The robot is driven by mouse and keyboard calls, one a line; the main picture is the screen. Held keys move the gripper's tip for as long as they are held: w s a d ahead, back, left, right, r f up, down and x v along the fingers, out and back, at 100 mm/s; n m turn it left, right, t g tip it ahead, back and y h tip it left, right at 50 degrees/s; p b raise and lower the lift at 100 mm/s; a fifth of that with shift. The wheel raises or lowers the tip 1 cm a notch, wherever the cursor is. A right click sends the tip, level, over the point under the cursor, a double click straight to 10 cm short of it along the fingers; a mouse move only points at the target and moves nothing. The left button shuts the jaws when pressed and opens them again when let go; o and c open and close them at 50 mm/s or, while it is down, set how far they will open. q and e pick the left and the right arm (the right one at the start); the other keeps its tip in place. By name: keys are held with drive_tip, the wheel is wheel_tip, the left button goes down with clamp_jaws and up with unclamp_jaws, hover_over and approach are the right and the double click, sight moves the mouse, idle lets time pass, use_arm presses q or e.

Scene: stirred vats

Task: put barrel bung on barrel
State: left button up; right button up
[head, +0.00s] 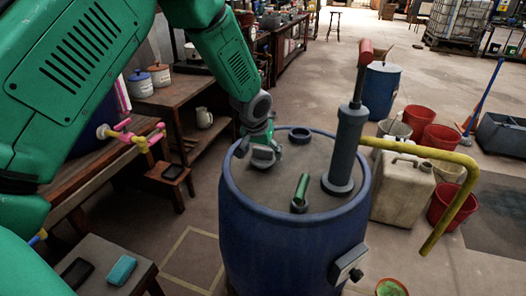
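The barrel (285,247) is a large blue drum standing upright, with a grey-brown top. A dark round ring-shaped piece (299,135) is at the far edge of its top. I cannot tell whether it is the bung or a fitting. My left gripper (264,156) reaches down from the upper left to the left part of the barrel top. Its grey finger end is low over the top or touching it. The fingers are too small and dark to tell whether they hold anything. My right gripper is not in view.
A grey hand pump (345,150) with a red handle stands on the barrel, its yellow pipe (455,205) reaching right. A short green tube (301,187) stands near the top's middle. A cream jerrycan (402,190) and red buckets (441,138) are at right; wooden benches (170,98) at left.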

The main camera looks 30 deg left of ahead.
use_arm(q)
drive_tip(key=shift+d+r, duration=0.2)
drive_tip(key=shift+r, duration=0.3)
drive_tip(key=p+v, duration=0.1)
drive_tip(key=v, duration=1)
drive_tip(key=shift+s+r+p, duration=0.2)
drive_tip(key=shift+s+p, duration=0.05)
drive_tip(key=shift+p, duration=0.15)
